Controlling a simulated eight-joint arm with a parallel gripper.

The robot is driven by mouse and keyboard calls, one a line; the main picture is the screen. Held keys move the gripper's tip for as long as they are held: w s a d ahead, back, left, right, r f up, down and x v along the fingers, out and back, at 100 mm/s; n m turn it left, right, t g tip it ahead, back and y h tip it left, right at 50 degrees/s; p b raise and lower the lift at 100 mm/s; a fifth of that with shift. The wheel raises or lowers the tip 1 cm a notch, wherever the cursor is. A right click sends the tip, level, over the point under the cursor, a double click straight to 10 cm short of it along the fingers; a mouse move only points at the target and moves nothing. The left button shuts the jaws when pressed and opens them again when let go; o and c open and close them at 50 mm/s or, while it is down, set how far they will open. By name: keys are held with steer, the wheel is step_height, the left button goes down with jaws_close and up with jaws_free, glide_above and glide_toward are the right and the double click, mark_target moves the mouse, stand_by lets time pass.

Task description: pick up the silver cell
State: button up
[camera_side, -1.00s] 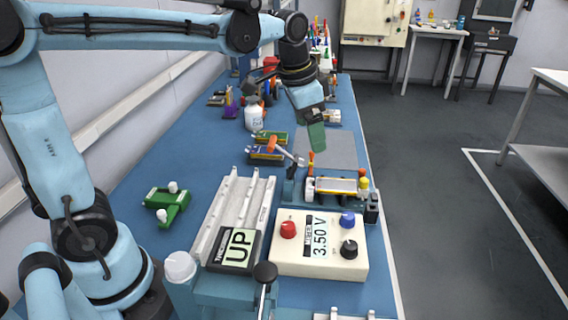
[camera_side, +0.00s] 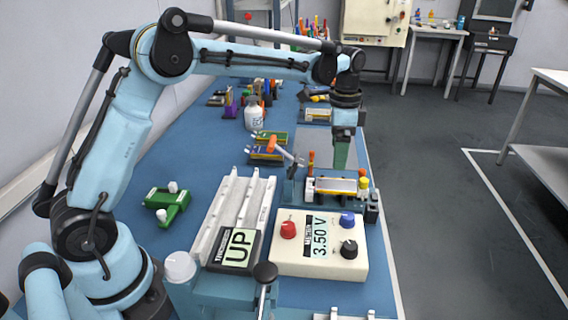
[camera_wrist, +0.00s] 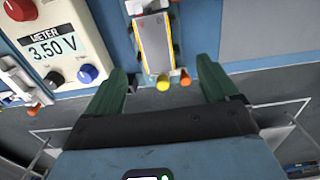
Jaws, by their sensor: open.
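A silver cell (camera_side: 336,186) with yellow edges lies flat in a small fixture with orange and yellow knobs, just behind the meter. It also shows in the wrist view (camera_wrist: 155,45), top centre, its near end close to the gap between my fingertips. The side view does not show clearly how high the fingertips are above the bench.
A cream meter (camera_side: 318,247) reading 3.50 V stands in front of the fixture. A ribbed metal rail (camera_side: 232,212) and an orange-handled tool (camera_side: 285,148) are to its left. Another silver piece (camera_side: 316,115) lies farther back. The grey mat (camera_side: 312,140) looks clear.

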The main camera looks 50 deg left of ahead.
mark_target(336, 184)
step_height(336, 184, down, 3)
steer(key=shift+r, duration=0.15)
steer(key=shift+s+d+f, duration=0.1)
steer(key=shift+d+f, duration=0.1)
steer(key=shift+f, duration=1.15)
steer(key=shift+s+d+f, duration=0.1)
steer(key=shift+d+f, duration=0.05)
steer(key=shift+f, duration=1.15)
steer(key=c, duration=1.1)
steer(key=shift+r, duration=0.1)
